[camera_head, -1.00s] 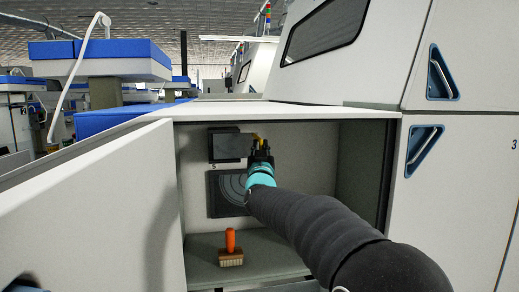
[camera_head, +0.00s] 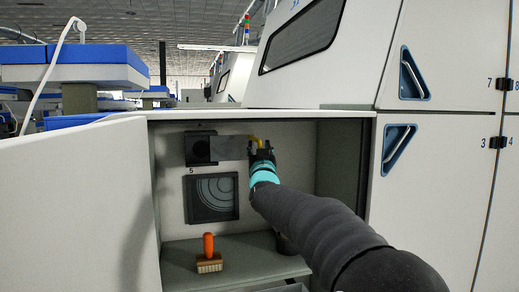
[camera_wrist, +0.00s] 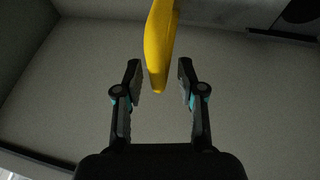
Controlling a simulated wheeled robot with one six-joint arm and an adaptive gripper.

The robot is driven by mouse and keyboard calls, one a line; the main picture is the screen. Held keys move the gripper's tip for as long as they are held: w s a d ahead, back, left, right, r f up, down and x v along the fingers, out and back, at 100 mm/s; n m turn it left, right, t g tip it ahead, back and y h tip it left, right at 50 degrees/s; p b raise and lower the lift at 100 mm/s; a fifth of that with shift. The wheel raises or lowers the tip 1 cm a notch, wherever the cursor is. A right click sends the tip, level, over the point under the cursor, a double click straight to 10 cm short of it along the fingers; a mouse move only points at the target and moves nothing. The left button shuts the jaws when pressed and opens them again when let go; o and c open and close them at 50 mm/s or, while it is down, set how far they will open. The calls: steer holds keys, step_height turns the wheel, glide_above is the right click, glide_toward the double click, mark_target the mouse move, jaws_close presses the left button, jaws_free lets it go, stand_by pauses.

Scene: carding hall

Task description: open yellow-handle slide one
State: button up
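Slide one is a grey plate (camera_head: 232,148) in a dark square frame (camera_head: 200,134) on the back wall of the open compartment. The plate sticks out to the right of the frame, and a dark round opening (camera_head: 199,150) shows at its left. Its yellow handle (camera_head: 254,141) is at the plate's right end. My gripper (camera_head: 262,148) is at the handle. In the wrist view the yellow handle (camera_wrist: 159,45) hangs between the fingers of my gripper (camera_wrist: 158,78), with a narrow gap on each side. The fingers are open.
A dark panel with curved lines (camera_head: 212,198) is below the slide. A brush with an orange handle (camera_head: 208,244) stands on the compartment floor (camera_head: 240,259). The open white door (camera_head: 80,205) is at left. The compartment's right wall (camera_head: 338,165) is close to my arm.

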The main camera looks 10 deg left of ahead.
steer(key=v, duration=1.2)
steer(key=shift+a, duration=0.1)
